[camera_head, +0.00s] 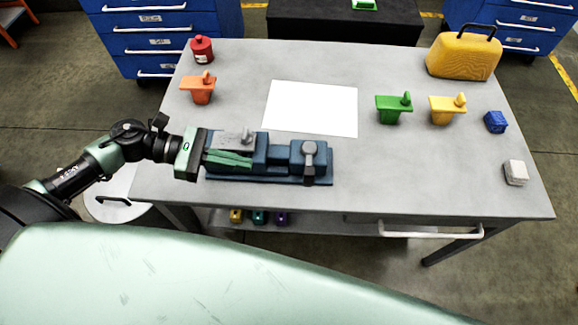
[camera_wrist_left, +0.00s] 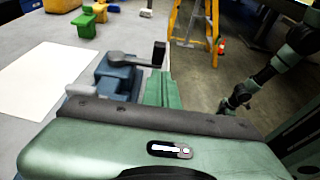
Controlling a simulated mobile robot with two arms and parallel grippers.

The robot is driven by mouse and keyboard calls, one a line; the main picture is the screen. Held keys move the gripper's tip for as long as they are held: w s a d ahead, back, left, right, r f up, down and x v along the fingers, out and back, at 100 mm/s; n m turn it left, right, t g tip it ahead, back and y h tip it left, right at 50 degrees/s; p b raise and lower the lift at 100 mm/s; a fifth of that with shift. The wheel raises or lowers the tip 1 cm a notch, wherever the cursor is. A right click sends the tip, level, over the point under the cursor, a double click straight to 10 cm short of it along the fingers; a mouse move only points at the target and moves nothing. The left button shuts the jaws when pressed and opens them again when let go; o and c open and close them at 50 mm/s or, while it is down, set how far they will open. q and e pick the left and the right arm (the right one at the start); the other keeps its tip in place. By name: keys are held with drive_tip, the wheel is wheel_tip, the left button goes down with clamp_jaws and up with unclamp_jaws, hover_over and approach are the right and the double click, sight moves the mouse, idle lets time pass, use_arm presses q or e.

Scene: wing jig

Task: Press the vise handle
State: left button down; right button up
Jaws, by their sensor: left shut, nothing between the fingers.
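The blue vise (camera_head: 320,181) lies on the table near its front edge. Its grey handle (camera_head: 309,150) stands at the vise's right end. In the left wrist view the handle (camera_wrist_left: 135,59) is a grey lever with a dark upright grip at its end. My left gripper (camera_head: 250,161) is shut and empty, low over the left part of the vise and pointing right, short of the handle. Its green fingers (camera_wrist_left: 160,88) show in the wrist view beside the vise; whether they touch it I cannot tell. My right gripper does not show.
A white sheet (camera_head: 312,108) lies behind the vise. Orange (camera_head: 202,92), green (camera_head: 393,112) and yellow (camera_head: 446,112) handled pieces stand around it. A red can (camera_head: 202,50), yellow case (camera_head: 463,58), blue block (camera_head: 495,122) and white block (camera_head: 516,172) sit near the edges. Table right of the vise is clear.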

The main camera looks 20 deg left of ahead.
use_arm(q)
drive_tip(key=r+p+x, duration=0.1)
drive_tip(key=p+x, duration=0.3)
drive_tip(key=x, duration=0.7)
drive_tip(key=shift+d+p, duration=0.25)
drive_tip(key=shift+p, duration=0.05)
drive_tip(key=shift+w, duration=0.1)
